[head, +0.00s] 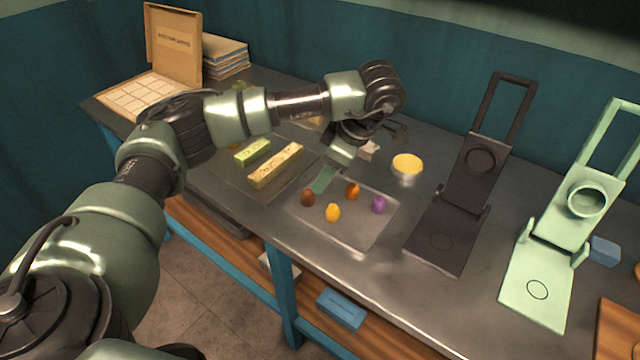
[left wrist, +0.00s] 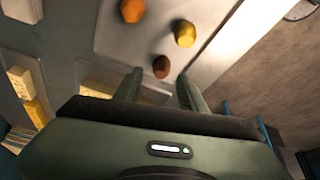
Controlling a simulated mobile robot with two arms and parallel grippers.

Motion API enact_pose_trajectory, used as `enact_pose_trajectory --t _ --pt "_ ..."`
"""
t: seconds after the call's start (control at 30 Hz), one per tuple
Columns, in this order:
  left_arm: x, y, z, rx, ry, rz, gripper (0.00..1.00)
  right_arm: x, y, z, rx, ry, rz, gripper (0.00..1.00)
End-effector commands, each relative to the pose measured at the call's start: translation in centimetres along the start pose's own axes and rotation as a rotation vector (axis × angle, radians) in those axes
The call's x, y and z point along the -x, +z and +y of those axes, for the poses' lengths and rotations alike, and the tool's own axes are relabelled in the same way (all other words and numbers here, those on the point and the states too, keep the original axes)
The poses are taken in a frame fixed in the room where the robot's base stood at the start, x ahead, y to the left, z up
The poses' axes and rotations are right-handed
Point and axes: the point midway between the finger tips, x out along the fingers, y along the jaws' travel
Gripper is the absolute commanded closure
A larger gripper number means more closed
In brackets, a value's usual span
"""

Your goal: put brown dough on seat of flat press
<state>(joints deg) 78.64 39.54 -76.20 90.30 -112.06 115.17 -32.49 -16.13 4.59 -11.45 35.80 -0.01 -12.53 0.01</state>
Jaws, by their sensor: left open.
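The brown dough (head: 307,197) is a small dark ball on the left part of a metal tray (head: 353,243). It also shows in the left wrist view (left wrist: 161,67), just beyond and between my open fingertips. My left gripper (head: 323,181) is open and empty above the tray, pointing down, apart from the dough as far as I can see. I cannot tell which is the flat press.
Orange (head: 352,191), yellow (head: 333,212) and purple (head: 378,204) balls share the tray, close to the brown one. A bowl of yellow stuff (head: 407,166) stands behind it. Pale bars (head: 275,165) lie to the left. Bare table lies between the tray and the dark press.

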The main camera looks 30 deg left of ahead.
Motion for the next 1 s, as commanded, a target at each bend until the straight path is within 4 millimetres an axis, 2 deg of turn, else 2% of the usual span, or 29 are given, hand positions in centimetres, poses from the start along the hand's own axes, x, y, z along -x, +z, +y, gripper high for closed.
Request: enact_pose_trajectory --t 0.17,0.33,0.43,0.63,0.8,0.9,0.97,1.0 --pt "-1.6 0.0 -0.1 0.000 -0.004 0.001 0.59 0.1 0.5 -0.1 0.000 -0.001 -0.006 0.64" --pt "-3.4 -0.1 -0.1 0.000 -0.004 0.001 0.59 0.8 2.6 -0.5 0.000 -0.006 -0.036 0.64" --pt "-4.8 -0.2 -0.2 0.000 -0.005 0.002 0.59 1.5 3.1 -0.5 0.000 -0.007 -0.046 0.64" --pt "-7.4 0.0 -0.2 -0.001 -0.002 0.000 0.59 1.9 2.3 -0.4 0.000 -0.005 -0.035 0.64" --pt "-7.8 0.0 -0.2 -0.001 0.000 -0.001 0.59 1.8 1.1 -0.2 0.000 -0.003 -0.017 0.64" --pt "-7.8 0.0 -0.2 -0.001 0.000 -0.001 0.59 1.8 1.1 -0.2 0.000 -0.003 -0.016 0.64" --pt "-7.8 0.0 -0.2 -0.001 0.000 -0.001 0.73 1.8 1.1 -0.2 0.000 -0.003 -0.016 0.64" --pt "-7.8 0.0 -0.2 -0.001 0.000 -0.001 0.84 1.8 1.1 -0.2 0.000 -0.003 -0.016 0.64"
